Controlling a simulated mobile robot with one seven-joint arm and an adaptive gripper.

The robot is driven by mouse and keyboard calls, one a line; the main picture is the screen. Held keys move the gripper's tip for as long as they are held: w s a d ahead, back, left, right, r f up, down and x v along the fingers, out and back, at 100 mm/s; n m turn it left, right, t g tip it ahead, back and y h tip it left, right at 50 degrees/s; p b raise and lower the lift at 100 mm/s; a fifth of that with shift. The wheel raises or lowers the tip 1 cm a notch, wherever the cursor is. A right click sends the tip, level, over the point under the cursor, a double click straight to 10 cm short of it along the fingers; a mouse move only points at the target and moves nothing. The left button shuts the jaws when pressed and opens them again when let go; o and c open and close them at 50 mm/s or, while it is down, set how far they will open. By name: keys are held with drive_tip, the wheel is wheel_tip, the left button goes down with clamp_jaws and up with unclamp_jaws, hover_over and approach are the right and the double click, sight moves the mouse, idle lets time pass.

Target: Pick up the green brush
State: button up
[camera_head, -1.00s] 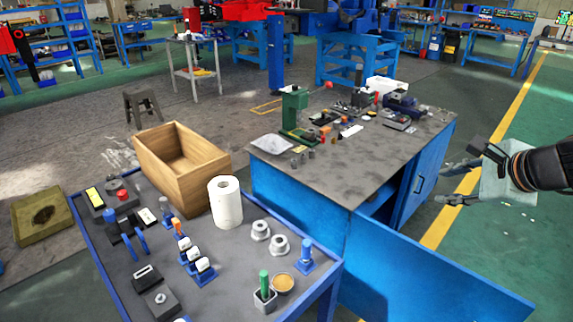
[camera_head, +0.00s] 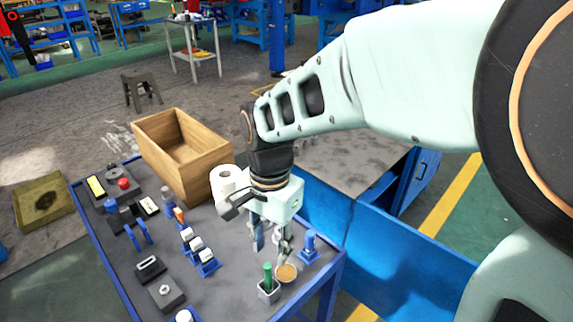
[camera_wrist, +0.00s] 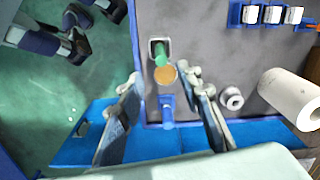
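The green brush (camera_head: 267,273) stands upright in a small grey square holder (camera_head: 268,291) near the front right corner of the blue-framed table; only its green upper part shows. In the wrist view the green brush (camera_wrist: 161,53) sits at the top centre, in its holder (camera_wrist: 154,42). My gripper (camera_head: 270,250) is open and empty, pointing down above and just behind the brush. In the wrist view my gripper (camera_wrist: 166,80) has its two fingers spread wide, with the brush beyond the tips, slightly left of centre. The brush's lower end is hidden inside the holder.
A round tan-topped container (camera_head: 287,272) stands beside the holder. A blue fixture (camera_head: 309,247), a white paper roll (camera_head: 222,185) and a wooden box (camera_head: 182,155) are also on the table. The blue workbench (camera_head: 390,245) stands to the right.

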sight(268, 267)
drive_tip(key=shift+s+a+f, duration=0.3)
drive_tip(key=shift+s, duration=0.05)
drive_tip(key=shift+n, duration=0.3)
wheel_tip(268, 267, down, 6)
drive_tip(key=shift+b, duration=0.6)
wheel_tip(268, 267, down, 4)
drive_tip(key=shift+w+a+f+b, duration=0.15)
drive_tip(key=shift+f+b, duration=0.1)
drive_tip(key=shift+b, duration=0.15)
clamp_jaws()
